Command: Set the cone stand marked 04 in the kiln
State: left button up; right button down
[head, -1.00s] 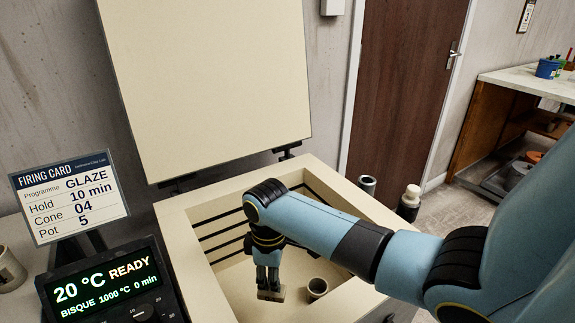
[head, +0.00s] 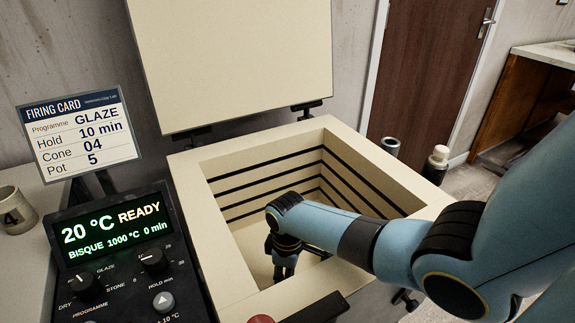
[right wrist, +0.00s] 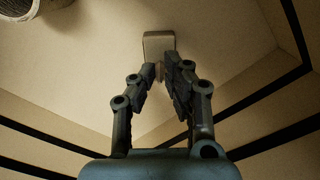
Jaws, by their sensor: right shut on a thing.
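The kiln (head: 352,137) stands with its lid (head: 235,60) raised, and its inside is pale with dark grooves. My right gripper (head: 282,276) reaches down inside it, near the front wall. In the right wrist view my right gripper (right wrist: 165,78) is shut on the cone stand (right wrist: 158,42), a small pale block at its fingertips. The stand's mark is not readable, and I cannot tell whether it touches the floor. In the head view the front wall hides the stand. My left gripper is not in view.
A grey-brown pot (right wrist: 32,8) is close by inside the kiln. The control panel (head: 118,235) reads 20 °C READY, BISQUE 1000 °C 0 min. The firing card (head: 80,135) reads GLAZE, 10 min, cone 04, pot 5. A mug (head: 14,210) stands at left.

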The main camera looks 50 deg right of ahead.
jog(key=c, duration=1.8)
grip_release()
jog(key=shift+f, duration=0.15)
jog(key=o, duration=0.4)
notch_tip(320, 180, up, 12)
jog(key=p, duration=0.4)
jog(key=shift+r, duration=0.2)
